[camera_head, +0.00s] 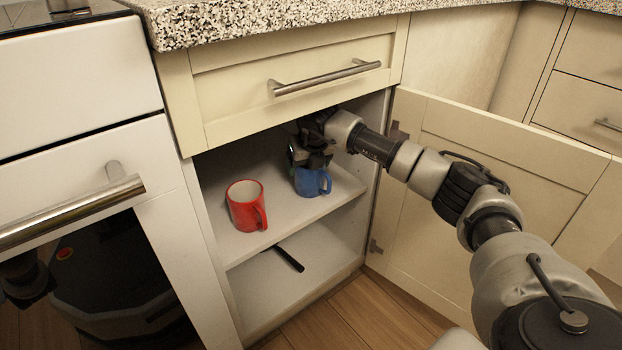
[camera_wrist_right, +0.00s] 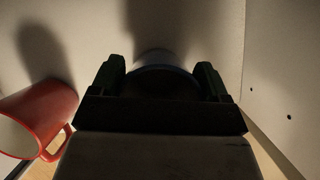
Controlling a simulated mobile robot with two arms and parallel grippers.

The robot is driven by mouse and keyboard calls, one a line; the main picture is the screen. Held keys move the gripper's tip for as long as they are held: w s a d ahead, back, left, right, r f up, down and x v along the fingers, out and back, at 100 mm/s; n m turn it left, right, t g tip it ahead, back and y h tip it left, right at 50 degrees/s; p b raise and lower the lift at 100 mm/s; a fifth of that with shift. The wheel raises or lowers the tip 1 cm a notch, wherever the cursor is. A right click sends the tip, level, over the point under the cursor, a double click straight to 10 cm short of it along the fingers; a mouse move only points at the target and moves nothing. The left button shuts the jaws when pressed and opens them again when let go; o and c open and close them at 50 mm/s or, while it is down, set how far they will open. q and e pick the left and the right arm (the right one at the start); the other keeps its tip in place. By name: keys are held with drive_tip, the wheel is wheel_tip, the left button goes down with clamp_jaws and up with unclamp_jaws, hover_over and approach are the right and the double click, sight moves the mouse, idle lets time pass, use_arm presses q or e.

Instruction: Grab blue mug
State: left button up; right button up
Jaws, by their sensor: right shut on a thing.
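The blue mug (camera_head: 312,181) stands on the upper shelf inside the open cabinet, toward its right side in the head view. My right gripper (camera_head: 311,160) reaches in from the right and is shut on the mug from above, covering its upper part. In the right wrist view the mug (camera_wrist_right: 165,70) shows dark between the two fingers of my right gripper (camera_wrist_right: 160,78). Shadow hides the exact contact there. My left gripper is not in view.
A red mug (camera_head: 245,207) stands on the same shelf, left of the blue mug; it also shows in the right wrist view (camera_wrist_right: 42,115). A dark, long object (camera_head: 290,259) lies on the lower level. The cabinet door (camera_head: 480,190) stands open on the right. A drawer (camera_head: 300,80) is above.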

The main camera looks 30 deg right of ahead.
drive_tip(key=shift+c, duration=0.6)
drive_tip(key=shift+r, duration=0.1)
